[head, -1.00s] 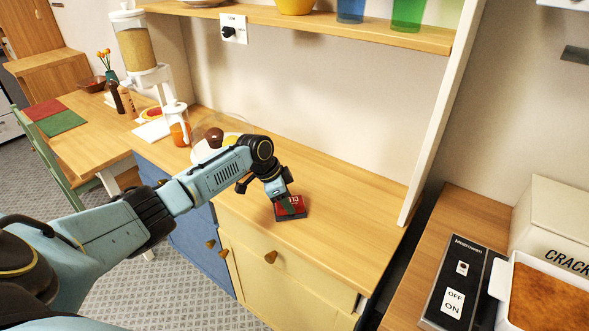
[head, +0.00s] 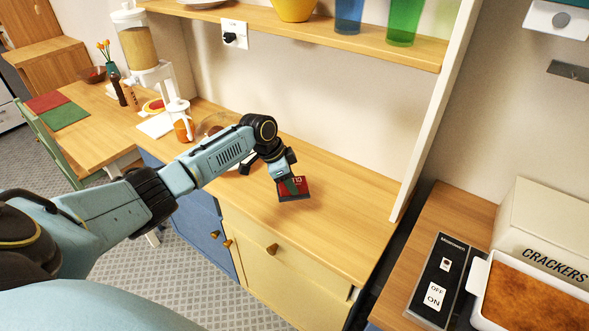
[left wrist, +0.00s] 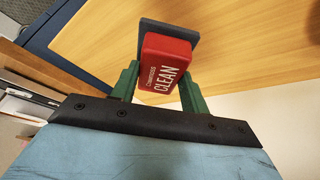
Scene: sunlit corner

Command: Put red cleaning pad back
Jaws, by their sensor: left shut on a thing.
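The red cleaning pad (head: 294,186) has a red body with white lettering and a dark base. In the left wrist view the pad (left wrist: 166,62) sits between the two green fingers, with "CLEAN" readable on its red face. My left gripper (head: 286,183) is shut on it over the front part of the wooden counter (head: 335,215). The pad looks a little above the counter top, but the exact gap is hard to judge. The left gripper's fingers (left wrist: 160,85) hold the pad by its sides. My right gripper is not in view.
A shelf (head: 330,37) above the counter holds a yellow bowl (head: 294,9), a blue cup (head: 349,14) and a green cup (head: 406,22). The counter's right half is clear.

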